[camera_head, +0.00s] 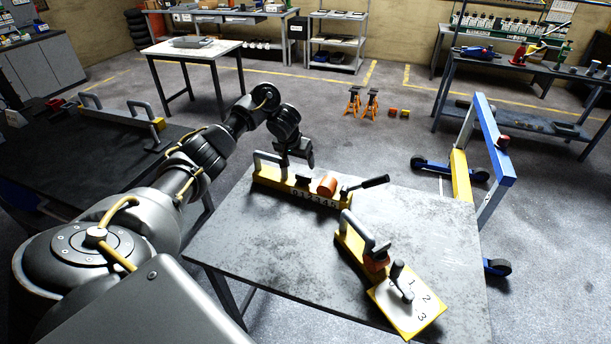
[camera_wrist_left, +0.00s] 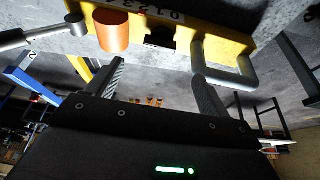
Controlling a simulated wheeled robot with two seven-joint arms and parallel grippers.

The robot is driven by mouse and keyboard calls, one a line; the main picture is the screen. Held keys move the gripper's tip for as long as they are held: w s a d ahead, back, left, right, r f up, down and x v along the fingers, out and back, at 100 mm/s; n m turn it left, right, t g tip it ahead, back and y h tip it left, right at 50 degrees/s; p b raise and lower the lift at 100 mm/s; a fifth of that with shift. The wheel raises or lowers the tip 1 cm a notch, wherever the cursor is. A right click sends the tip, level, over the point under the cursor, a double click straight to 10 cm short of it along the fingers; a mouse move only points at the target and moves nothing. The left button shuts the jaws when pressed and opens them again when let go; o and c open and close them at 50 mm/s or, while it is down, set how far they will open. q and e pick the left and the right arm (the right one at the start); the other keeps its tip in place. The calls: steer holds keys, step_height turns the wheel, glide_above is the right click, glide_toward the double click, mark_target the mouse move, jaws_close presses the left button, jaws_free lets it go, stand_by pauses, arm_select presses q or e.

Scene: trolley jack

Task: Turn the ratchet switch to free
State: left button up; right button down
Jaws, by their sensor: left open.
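A yellow fixture (camera_head: 268,180) with a number scale and a grey bar handle stands at the back of the grey table. It carries a small black block (camera_head: 302,181), an orange cylinder (camera_head: 327,186) and a lever with a black grip (camera_head: 375,182). No part is labelled as the ratchet switch, so I cannot tell which it is. My left gripper (camera_head: 297,160) is open just above the fixture, near the black block. In the left wrist view the block (camera_wrist_left: 160,38) shows between the spread fingertips (camera_wrist_left: 158,54), apparently untouched. My right gripper is out of view.
A second yellow fixture (camera_head: 350,240) with a plate (camera_head: 408,305) marked 1, 2, 3 and a small lever stands at the table's front right. The table's (camera_head: 270,240) left and middle are clear. A blue and yellow frame (camera_head: 490,140) stands beyond the right edge.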

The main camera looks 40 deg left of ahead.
arm_select(q)
steer(key=b, duration=0.6)
glide_above(303, 176)
steer(key=s, duration=0.2)
steer(key=f, duration=0.5)
steer(key=shift+d+f, duration=0.25)
steer(key=shift+f, duration=0.15)
steer(key=x, duration=0.3)
steer(key=shift+w+f, duration=0.1)
steer(key=shift+w, duration=0.05)
steer(key=shift+w+a+f, duration=0.1)
steer(key=shift+f, duration=0.2)
steer(key=shift+w+f, duration=0.15)
steer(key=shift+f, duration=0.15)
steer(key=c, duration=1)
steer(key=shift+r, duration=0.1)
